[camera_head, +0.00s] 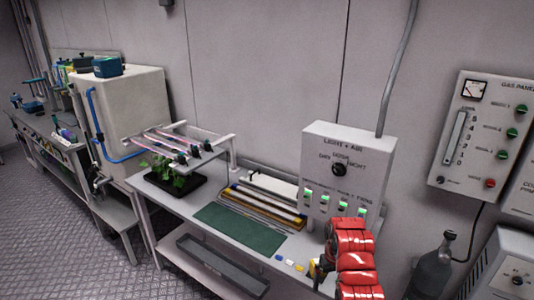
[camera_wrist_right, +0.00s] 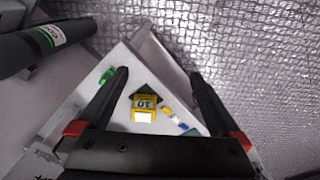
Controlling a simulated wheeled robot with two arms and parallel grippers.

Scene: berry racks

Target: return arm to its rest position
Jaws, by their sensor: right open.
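My right arm (camera_head: 357,262), with red shiny segments, comes up from the bottom of the head view over the right end of the bench (camera_head: 165,208). In the right wrist view my right gripper (camera_wrist_right: 158,74) has its two black fingers spread wide, with nothing between them. Beyond the fingers a small yellow device (camera_wrist_right: 146,106) with a display lies on the bench end. The right gripper's fingers are hard to make out in the head view. My left gripper does not show.
A grey control box (camera_head: 347,158) with green lights stands at the bench's back right. A green mat (camera_head: 240,229) and a potted plant tray (camera_head: 172,186) are further left. A dark gas bottle (camera_head: 432,268) stands right of my arm. The floor (camera_head: 75,255) in front is clear.

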